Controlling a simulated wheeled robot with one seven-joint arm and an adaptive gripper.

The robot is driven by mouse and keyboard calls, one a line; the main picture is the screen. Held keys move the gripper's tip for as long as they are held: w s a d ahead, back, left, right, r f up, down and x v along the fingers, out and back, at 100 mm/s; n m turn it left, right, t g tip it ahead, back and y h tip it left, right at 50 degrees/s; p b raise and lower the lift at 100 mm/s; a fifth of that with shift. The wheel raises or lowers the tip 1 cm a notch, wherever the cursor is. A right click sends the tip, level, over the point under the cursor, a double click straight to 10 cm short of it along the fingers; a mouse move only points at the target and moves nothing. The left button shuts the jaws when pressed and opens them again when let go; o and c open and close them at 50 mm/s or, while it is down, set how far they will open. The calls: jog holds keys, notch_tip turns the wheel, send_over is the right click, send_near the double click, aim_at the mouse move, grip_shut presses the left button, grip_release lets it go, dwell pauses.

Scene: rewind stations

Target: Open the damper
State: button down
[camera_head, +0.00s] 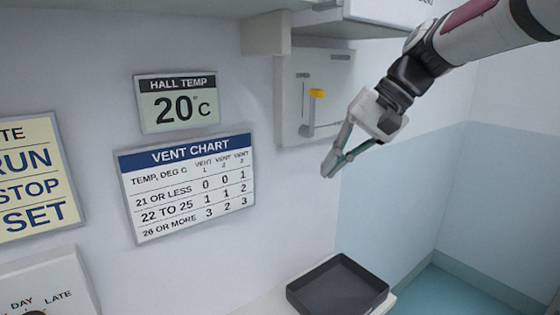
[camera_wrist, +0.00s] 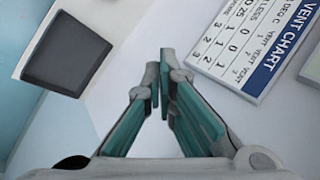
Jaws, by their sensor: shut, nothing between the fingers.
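A grey-white wall box (camera_head: 289,112) carries a lever with a yellow knob (camera_head: 316,93), beside an upright slot. The knob sits in the upper part of the box's front, above the slot's lower end. In the wrist view the closed fingertips (camera_wrist: 160,76) show against the pale wall; the lever is out of that view.
The hall display (camera_head: 177,101) reads 20 °C. The vent chart (camera_head: 188,186) hangs below it, and shows in the wrist view (camera_wrist: 243,38). A dark tray (camera_head: 338,308) lies on a pale ledge below. A shelf bracket (camera_head: 265,35) juts out above the box.

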jog(key=s+d+f+t+h, duration=0.1)
jog(key=s+d+f+h, duration=0.1)
jog(key=s, duration=0.6)
jog(key=s+d+f+n+t+h, duration=0.1)
jog(key=s+d+f, duration=0.3)
jog(key=s, duration=0.4)
jog(key=s+d+f+t+h, duration=0.1)
jog(key=s+d+f+h, duration=0.2)
jog(key=s, duration=0.5)
jog(key=shift+d+f+n+h, duration=0.3)
jog(key=shift+f+h, duration=0.2)
jog(key=shift+f, duration=0.3)
jog(key=shift+s, duration=0.1)
